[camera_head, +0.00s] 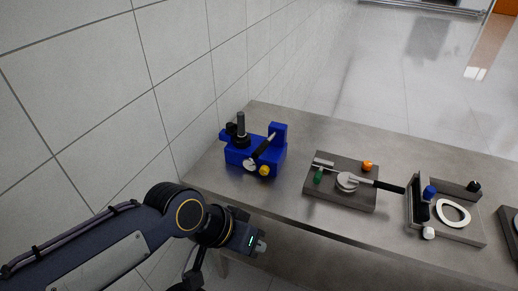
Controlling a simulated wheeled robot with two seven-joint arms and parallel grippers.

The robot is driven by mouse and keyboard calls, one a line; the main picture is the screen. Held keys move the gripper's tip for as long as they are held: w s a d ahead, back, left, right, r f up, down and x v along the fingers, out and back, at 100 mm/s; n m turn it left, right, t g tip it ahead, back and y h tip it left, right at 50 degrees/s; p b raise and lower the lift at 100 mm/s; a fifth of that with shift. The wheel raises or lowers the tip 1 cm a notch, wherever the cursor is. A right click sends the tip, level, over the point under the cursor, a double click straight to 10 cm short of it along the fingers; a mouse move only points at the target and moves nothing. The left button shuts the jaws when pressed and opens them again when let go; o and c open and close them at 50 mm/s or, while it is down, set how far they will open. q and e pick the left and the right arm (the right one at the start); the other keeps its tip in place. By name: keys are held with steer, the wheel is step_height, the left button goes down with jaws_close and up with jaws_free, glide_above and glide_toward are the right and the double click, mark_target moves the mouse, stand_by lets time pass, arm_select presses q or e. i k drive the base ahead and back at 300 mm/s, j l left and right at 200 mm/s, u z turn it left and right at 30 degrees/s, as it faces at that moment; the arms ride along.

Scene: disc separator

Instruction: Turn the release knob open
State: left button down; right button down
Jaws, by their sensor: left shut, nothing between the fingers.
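A blue device (240,156) stands near the left end of the grey table, with a black upright post, a slanted dark lever and a round yellow knob (264,170) low on its front. Other knobs show on the fixtures to the right, and I cannot tell from the picture which is the release knob. My left gripper (262,246) is shut and empty. In the picture it is below the blue device, in front of the table's near edge, and apart from both. My right gripper is not in view.
A grey plate fixture (325,195) with an orange knob (367,165), a green knob and a black-handled lever stands mid-table. A grey tray (462,233) with a white ring is to the right. Another fixture is cut off at the right edge. A tiled wall runs along the left.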

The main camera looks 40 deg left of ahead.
mark_target(264, 170)
steer(key=u, duration=1.25)
